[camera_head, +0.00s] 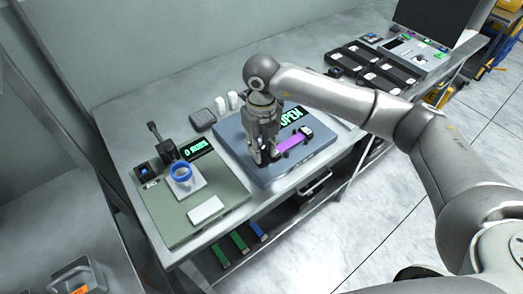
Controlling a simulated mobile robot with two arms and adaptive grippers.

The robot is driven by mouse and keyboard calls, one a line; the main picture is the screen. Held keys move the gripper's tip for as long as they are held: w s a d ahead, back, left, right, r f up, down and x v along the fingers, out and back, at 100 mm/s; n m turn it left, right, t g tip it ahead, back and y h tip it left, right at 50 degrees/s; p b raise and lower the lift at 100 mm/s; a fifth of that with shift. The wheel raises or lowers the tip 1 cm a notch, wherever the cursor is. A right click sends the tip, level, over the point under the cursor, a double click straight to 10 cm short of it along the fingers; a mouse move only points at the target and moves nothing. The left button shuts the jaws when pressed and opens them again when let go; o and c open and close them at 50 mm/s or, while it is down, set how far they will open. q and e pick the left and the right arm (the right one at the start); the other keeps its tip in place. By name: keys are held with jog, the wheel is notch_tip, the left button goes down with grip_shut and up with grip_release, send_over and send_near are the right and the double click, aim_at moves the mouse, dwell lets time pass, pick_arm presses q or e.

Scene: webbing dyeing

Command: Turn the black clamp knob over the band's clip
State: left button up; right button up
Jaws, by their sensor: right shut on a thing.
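My right gripper (264,154) points down over the blue-grey clamp board (243,162) in the head view. It is shut on the black clamp knob, which is mostly hidden by the fingers. A purple band (291,143) lies on the board to the right of the fingers, its right end at a small black-and-white clamp block (306,132). The clip under the gripper cannot be made out. A green display on the board (291,116) reads "OPEN". My left gripper is not in view.
A green-grey station (178,225) with a blue ring (181,172) and a display stands to the left. Two white bottles (233,100) and a grey box (203,119) stand behind. Black cases (375,72) lie at the back right. Coloured items sit on the lower shelf.

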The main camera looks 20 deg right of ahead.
aim_at(262, 149)
jog(key=shift+m+b, duration=0.8)
jog(key=shift+m, duration=1.1)
jog(key=shift+r, duration=0.1)
jog(key=o, duration=1.1)
jog(key=shift+c, duration=0.2)
notch_tip(262, 149, up, 12)
